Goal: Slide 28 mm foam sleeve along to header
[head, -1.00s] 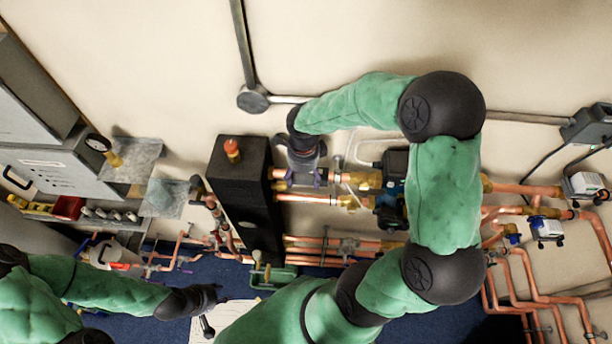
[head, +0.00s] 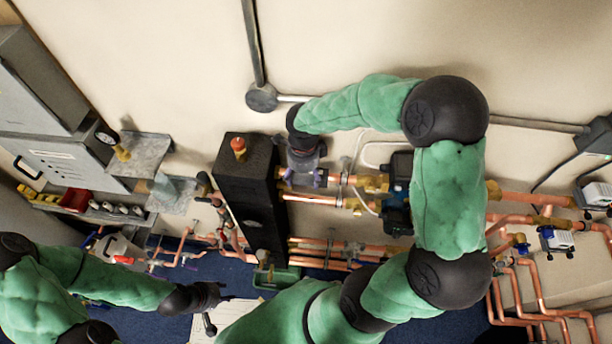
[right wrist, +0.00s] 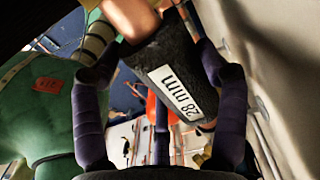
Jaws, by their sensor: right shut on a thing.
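The dark foam sleeve (right wrist: 150,58) with its white "28 mm" label (right wrist: 178,93) shows in the right wrist view, around a copper pipe (right wrist: 130,16). My right gripper (right wrist: 158,55) is shut on it, purple fingers on both sides. In the head view my right gripper (head: 304,172) is at the upper copper pipe, just right of the tall black header (head: 248,185); it hides the sleeve there. I cannot tell whether the sleeve touches the header. My left gripper (head: 210,298) is low at the left, away from the pipes, and its jaw opening is unclear.
Brass fittings (head: 372,183) and a dark pump (head: 398,190) sit right of my right gripper. A lower copper pipe (head: 320,199) runs close below it. A grey wall conduit (head: 255,45) passes above. Shelves with a red bin (head: 76,200) stand at the left.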

